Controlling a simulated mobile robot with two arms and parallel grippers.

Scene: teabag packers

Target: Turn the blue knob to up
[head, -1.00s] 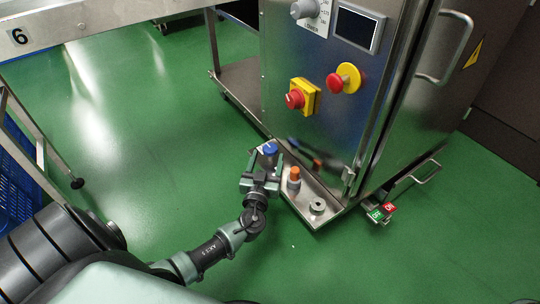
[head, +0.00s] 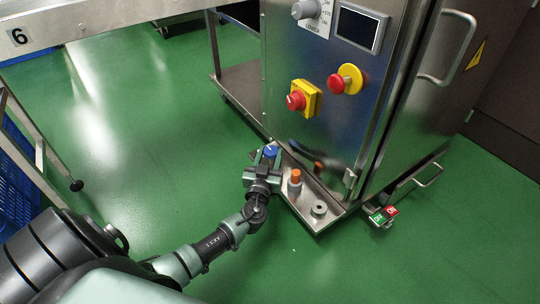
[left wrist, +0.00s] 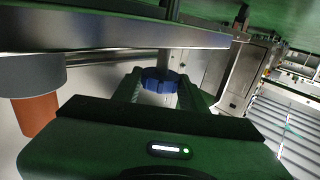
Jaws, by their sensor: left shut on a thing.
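The blue knob (head: 270,151) sits on a low steel ledge at the foot of the machine. My left gripper (head: 264,166) is at the knob, and its fingers are shut on it. In the left wrist view the blue knob (left wrist: 160,79) lies between the two fingertips, with a grey post beside it. The knob's pointer direction is too small to read. My right gripper is in neither view.
An orange knob (head: 295,177) and a grey round fitting (head: 319,209) stand on the same steel ledge (head: 300,204). Above are a red-yellow switch (head: 301,98) and a red emergency button (head: 343,80). The green floor (head: 130,160) left of the machine is clear.

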